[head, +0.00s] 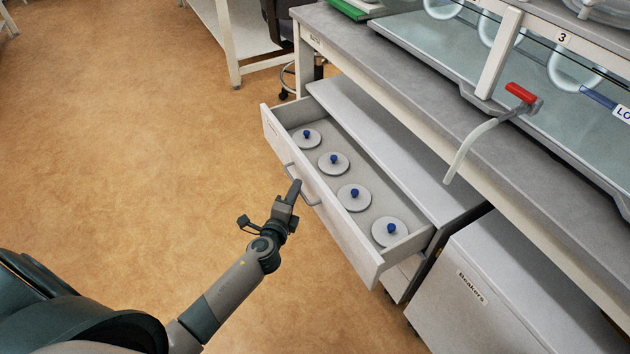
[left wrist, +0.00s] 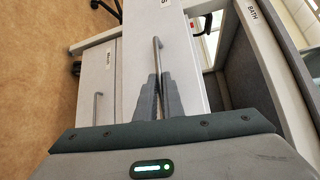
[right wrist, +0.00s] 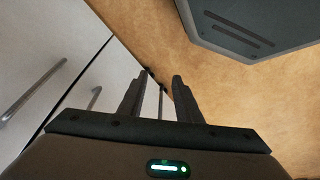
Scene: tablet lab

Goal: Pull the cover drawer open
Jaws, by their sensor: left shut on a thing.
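The cover drawer (head: 335,210) is pulled out of the cabinet under the bench. Several round grey covers with blue knobs (head: 334,162) lie in a row inside it. My left gripper (head: 294,190) is shut on the drawer's bar handle (head: 310,197) at its front. In the left wrist view the fingers (left wrist: 158,88) close around the handle (left wrist: 157,58). My right gripper (right wrist: 158,90) shows only in the right wrist view. Its fingers are apart, with a thin bar visible beyond the gap; I cannot tell how far away that bar is.
A cabinet labelled Beakers (head: 475,300) stands right of the drawer. The grey bench (head: 400,75) above carries a glass-covered unit and a red-handled tap (head: 521,93). Another bench and a chair base are at the back. The tan floor (head: 130,130) left of the drawer is clear.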

